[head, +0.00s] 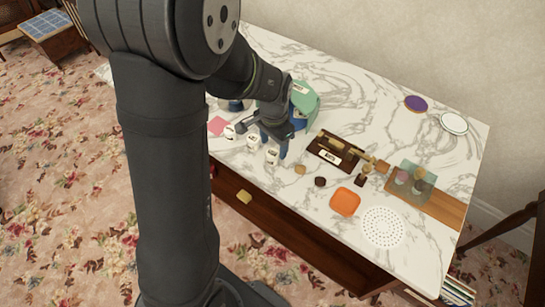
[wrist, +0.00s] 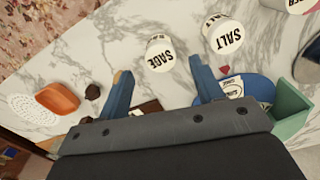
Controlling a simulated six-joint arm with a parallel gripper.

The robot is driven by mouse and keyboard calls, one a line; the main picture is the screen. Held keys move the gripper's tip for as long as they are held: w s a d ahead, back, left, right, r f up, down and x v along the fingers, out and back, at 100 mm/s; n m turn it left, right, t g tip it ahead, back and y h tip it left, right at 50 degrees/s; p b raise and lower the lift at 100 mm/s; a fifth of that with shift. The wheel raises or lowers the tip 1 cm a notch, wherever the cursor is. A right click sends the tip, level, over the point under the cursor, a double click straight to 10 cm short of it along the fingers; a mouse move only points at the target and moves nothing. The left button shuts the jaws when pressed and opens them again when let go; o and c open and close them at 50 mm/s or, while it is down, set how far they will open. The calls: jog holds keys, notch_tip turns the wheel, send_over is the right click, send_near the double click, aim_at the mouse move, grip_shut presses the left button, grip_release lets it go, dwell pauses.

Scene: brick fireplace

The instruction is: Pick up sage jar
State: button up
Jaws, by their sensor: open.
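The sage jar (wrist: 160,52) is a white cylinder with black SAGE lettering. In the wrist view it stands just beyond the gap between my fingertips. It appears to be the right-hand white jar (head: 272,156) of the row in the head view. My gripper (wrist: 159,68) is open, with one blue finger to each side of the gap and nothing held. In the head view my gripper (head: 273,143) is low over the marble top, just behind that jar. Contact between the fingers and the jar cannot be told.
The salt jar (wrist: 222,36) stands close to the right of the sage jar in the wrist view. A blue item (wrist: 250,88) and a green container (wrist: 292,108) lie near the right finger. An orange dish (head: 345,202) and white perforated disc (head: 383,227) occupy the near right of the counter (head: 315,215).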

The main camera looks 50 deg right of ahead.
aim_at(272, 153)
jog(key=shift+w+a+f, duration=0.1)
jog(key=shift+f, duration=1.3)
jog(key=shift+a+f, duration=0.1)
jog(key=shift+f, duration=1.25)
jog(key=c, duration=1.1)
